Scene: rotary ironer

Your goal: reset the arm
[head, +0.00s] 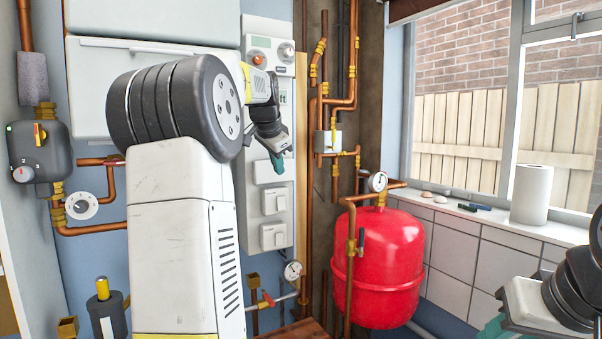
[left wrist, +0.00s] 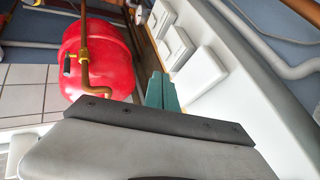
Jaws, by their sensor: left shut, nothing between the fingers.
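My left arm rises through the middle of the head view and bends over at the top. Its left gripper (head: 277,164) hangs just in front of the white control panel (head: 271,92), with its teal fingers shut and empty. In the left wrist view the teal fingers (left wrist: 162,92) show together beside a row of white switches (left wrist: 180,47). I cannot tell whether they touch the panel. My right arm shows at the lower right edge of the head view. A teal part of the right gripper (head: 494,327) peeks out at the bottom, mostly hidden.
A red tank (head: 378,267) with a gauge (head: 377,181) stands right of the panel. Copper pipes (head: 325,100) run up the wall beside it. A white paper roll (head: 531,194) stands on the window sill. A grey heater box (head: 40,151) is on the left wall.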

